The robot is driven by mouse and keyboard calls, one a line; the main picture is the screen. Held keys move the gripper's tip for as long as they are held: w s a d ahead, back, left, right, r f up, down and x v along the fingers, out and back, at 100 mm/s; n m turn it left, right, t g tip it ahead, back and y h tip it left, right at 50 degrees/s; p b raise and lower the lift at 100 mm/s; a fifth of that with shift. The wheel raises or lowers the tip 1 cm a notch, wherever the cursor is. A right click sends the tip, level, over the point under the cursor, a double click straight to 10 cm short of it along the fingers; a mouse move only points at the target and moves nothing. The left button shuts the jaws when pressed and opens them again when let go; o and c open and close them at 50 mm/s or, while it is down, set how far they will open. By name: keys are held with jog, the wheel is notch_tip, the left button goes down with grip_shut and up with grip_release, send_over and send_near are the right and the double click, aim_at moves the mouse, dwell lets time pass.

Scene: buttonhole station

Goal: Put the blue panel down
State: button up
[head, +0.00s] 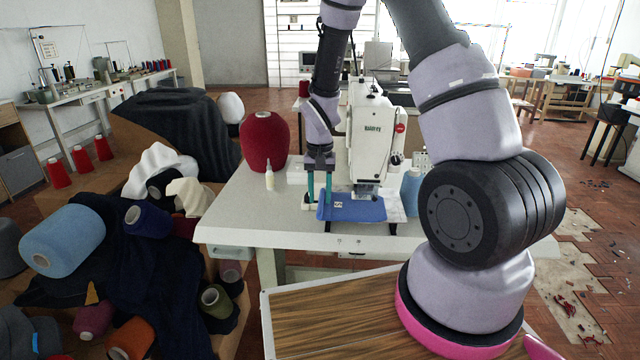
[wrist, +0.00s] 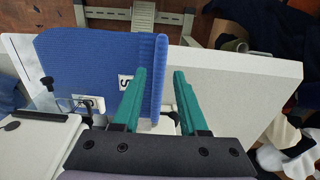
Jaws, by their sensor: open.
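The blue panel (head: 358,209) lies at the front of the white sewing table, before the sewing machine (head: 372,130). It carries a small white label with a dark mark, and a raised strip runs along one edge. In the wrist view the panel (wrist: 90,68) fills the left half. My gripper (head: 318,204) is at the panel's left end in the head view. In the wrist view its teal fingers (wrist: 160,72) are spread apart, with the panel's raised edge showing between them. The left finger overlaps the panel in view; the right finger is beyond its edge. Contact cannot be told.
The white table (head: 230,215) has free room left of the panel. A red thread cone (head: 264,142), a small bottle (head: 269,176) and a light-blue cone (head: 411,192) stand on it. Cloth and spools (head: 62,240) are heaped at the left.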

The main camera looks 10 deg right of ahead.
jog(key=shift+f, duration=0.2)
jog(key=shift+f, duration=0.1)
jog(key=shift+f, duration=0.95)
dwell(0.7)
dwell(0.4)
grip_shut()
jog(key=shift+r, duration=0.2)
jog(key=shift+s, duration=0.15)
